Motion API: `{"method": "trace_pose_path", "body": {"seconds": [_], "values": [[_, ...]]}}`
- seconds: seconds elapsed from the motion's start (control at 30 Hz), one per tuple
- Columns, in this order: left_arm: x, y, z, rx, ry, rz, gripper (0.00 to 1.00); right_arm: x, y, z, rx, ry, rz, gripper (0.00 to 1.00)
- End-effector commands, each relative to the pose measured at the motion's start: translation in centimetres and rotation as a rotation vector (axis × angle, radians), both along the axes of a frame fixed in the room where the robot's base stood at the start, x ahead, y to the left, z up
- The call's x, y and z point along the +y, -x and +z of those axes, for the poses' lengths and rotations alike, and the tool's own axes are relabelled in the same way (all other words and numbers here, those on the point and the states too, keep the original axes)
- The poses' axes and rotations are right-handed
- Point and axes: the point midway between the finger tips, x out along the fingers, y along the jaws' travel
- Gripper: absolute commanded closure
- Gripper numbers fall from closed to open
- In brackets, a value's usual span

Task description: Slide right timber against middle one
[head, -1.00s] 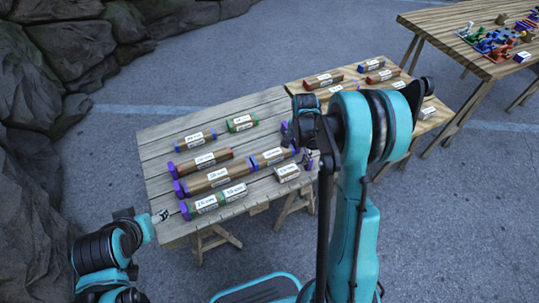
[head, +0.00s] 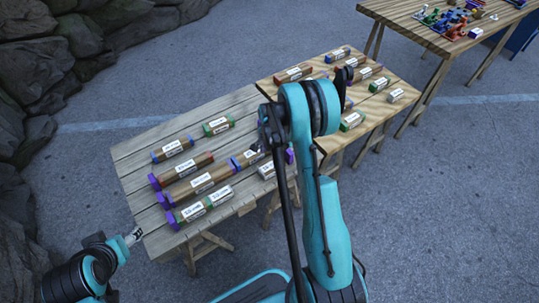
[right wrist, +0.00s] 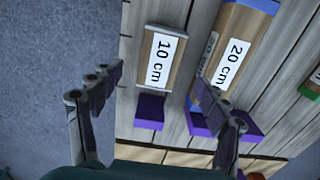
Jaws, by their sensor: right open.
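The right timber, a short piece labelled 10 cm (head: 267,171), lies at the right of the front row on the grey table. It shows upright in the right wrist view (right wrist: 160,60). The middle timber (head: 221,196) lies to its left, with a clear gap between them. The left timber (head: 191,211) touches the middle one and has a purple block (head: 172,219) at its left end. My right gripper (right wrist: 160,82) is open, its fingers on either side of the 10 cm timber's near end and apart from it. My left gripper (head: 134,236) is by the table's left front corner; its jaws are unclear.
A 20 cm timber with a blue end (right wrist: 232,55) lies close behind the right timber. Purple blocks (right wrist: 149,110) stand near the right timber's near end and by my right finger. A second table (head: 325,85) with more timbers adjoins on the right.

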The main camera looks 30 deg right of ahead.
Motion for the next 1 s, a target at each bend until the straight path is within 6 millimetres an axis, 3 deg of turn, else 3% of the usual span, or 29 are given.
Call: {"method": "trace_pose_path", "body": {"seconds": [0.1, 0.3, 0.73, 0.93, 1.0], "values": [[0.0, 0.0, -1.1, 0.0, 0.0, 0.0, 0.42, 0.0, 0.0, -2.3, 0.0, 0.0, 0.0, 0.24], [0.0, 0.0, -1.9, 0.0, 0.0, 0.0, 0.42, 0.0, 0.0, -4.7, 0.0, 0.0, 0.001, 0.24], [0.0, 0.0, -2.1, 0.0, 0.0, 0.0, 0.42, 0.0, 0.0, -5.3, 0.0, 0.0, 0.001, 0.24], [0.0, 0.0, -2.1, 0.0, 0.0, 0.0, 0.42, 0.0, 0.0, -5.3, 0.0, 0.0, 0.001, 0.77], [0.0, 0.0, -2.1, 0.0, 0.0, 0.0, 0.42, 0.0, 0.0, -5.3, 0.0, 0.0, 0.001, 0.8]]}}
